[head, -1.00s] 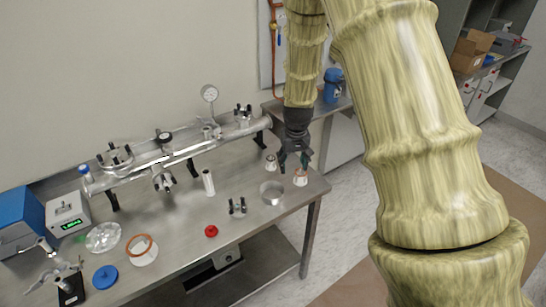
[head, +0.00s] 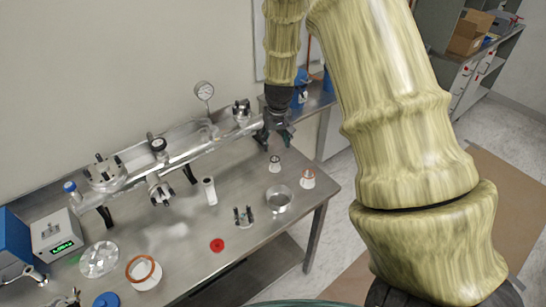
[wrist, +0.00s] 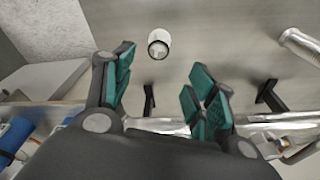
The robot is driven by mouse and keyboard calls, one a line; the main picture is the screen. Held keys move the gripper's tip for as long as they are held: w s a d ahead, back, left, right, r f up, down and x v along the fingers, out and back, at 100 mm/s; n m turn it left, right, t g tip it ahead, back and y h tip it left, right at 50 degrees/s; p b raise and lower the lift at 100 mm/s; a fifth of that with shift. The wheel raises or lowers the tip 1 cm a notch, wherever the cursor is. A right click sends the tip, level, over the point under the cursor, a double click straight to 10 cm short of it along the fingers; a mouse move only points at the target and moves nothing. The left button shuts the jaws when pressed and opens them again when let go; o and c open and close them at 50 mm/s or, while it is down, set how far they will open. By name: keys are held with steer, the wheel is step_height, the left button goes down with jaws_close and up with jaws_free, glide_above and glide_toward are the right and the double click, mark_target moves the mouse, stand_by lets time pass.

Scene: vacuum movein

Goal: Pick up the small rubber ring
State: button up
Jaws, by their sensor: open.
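A small white holder (head: 275,166) stands near the back right of the steel table, with a thin dark line around its top that may be the small rubber ring. The ring is too small to make out surely. One white holder (wrist: 159,47), with a dark rim, shows in the wrist view beyond and between my fingertips. My gripper (head: 276,140) is open and empty just above and behind the small holder in the head view. In the wrist view its spread green-padded fingers (wrist: 161,75) touch nothing visible.
A wider white holder with an orange ring (head: 308,179) stands to the right; a larger one (head: 144,274) stands at front left. A metal dish (head: 279,200), a red piece (head: 217,245) and a clamp (head: 243,216) lie nearby.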

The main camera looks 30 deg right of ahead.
steer(key=f, duration=0.2)
steer(key=f+p, duration=0.1)
steer(key=shift+w+d+f, duration=0.15)
steer(key=shift+w+d, duration=0.1)
steer(key=f, duration=0.1)
steer(key=f+p, duration=0.1)
steer(key=p, duration=0.1)
steer(key=shift+w+d+f, duration=0.15)
steer(key=shift+w+f, duration=0.1)
steer(key=shift+f, duration=0.15)
steer(key=shift+w+f+p, duration=0.15)
steer(key=shift+f+p, duration=0.15)
steer(key=shift+f, duration=0.85)
steer(key=shift+f, duration=0.2)
steer(key=shift+c, duration=0.4)
steer(key=c, duration=0.7)
